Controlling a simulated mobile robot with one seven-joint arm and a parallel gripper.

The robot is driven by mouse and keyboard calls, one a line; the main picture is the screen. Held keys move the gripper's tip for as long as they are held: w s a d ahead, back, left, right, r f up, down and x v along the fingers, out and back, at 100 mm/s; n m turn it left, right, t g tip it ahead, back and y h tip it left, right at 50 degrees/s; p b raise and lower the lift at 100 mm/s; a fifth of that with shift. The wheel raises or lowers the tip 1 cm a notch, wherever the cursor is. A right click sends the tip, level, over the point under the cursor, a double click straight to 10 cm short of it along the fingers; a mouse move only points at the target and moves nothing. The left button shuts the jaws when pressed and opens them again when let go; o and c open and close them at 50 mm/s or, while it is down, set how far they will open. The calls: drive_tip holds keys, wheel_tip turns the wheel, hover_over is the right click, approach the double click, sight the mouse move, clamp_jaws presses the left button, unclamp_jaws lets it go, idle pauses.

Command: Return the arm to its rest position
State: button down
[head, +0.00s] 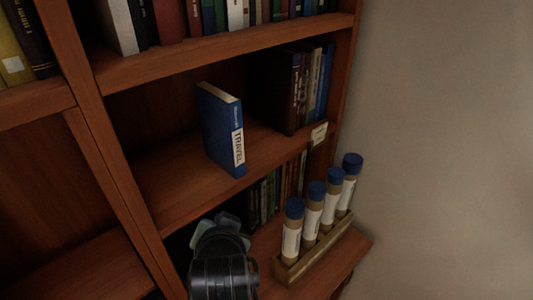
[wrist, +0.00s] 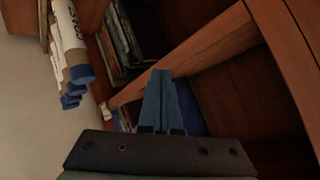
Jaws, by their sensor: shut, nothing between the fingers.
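My gripper (wrist: 161,78) shows in the wrist view with its two blue fingers together and nothing between them. The fingers point toward the shelves. In the head view my dark arm (head: 222,272) is at the bottom centre, in front of the lower shelf and left of the tubes. I cannot make out the fingers clearly there. A blue book (head: 218,128) with a white spine label stands alone on the middle shelf, above and apart from the arm. A blue surface behind the fingers in the wrist view may be this book; it is mostly hidden.
Several blue-capped tubes (head: 312,210) stand in a wooden rack (head: 305,262) just right of my arm; they also show in the wrist view (wrist: 78,72). Dark books (head: 300,88) fill the middle shelf's right end. A shelf upright (head: 115,165) is on the left. A bare wall (head: 450,130) is on the right.

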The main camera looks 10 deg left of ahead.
drive_tip(key=w+d+r+n+t+h, duration=0.15)
drive_tip(key=d+r+t, duration=0.25)
drive_tip(key=d+r, duration=0.5)
drive_tip(key=w+d+r+n+t+h, duration=0.1)
drive_tip(key=d+r+t+h, duration=0.3)
drive_tip(key=r, duration=1)
drive_tip(key=s+r+t+y+b, duration=0.2)
drive_tip(key=s+r+t+b, duration=0.4)
drive_tip(key=s+r+t, duration=0.3)
drive_tip(key=s+r, duration=0.4)
drive_tip(key=r, duration=0.4)
drive_tip(key=shift+d, duration=0.2)
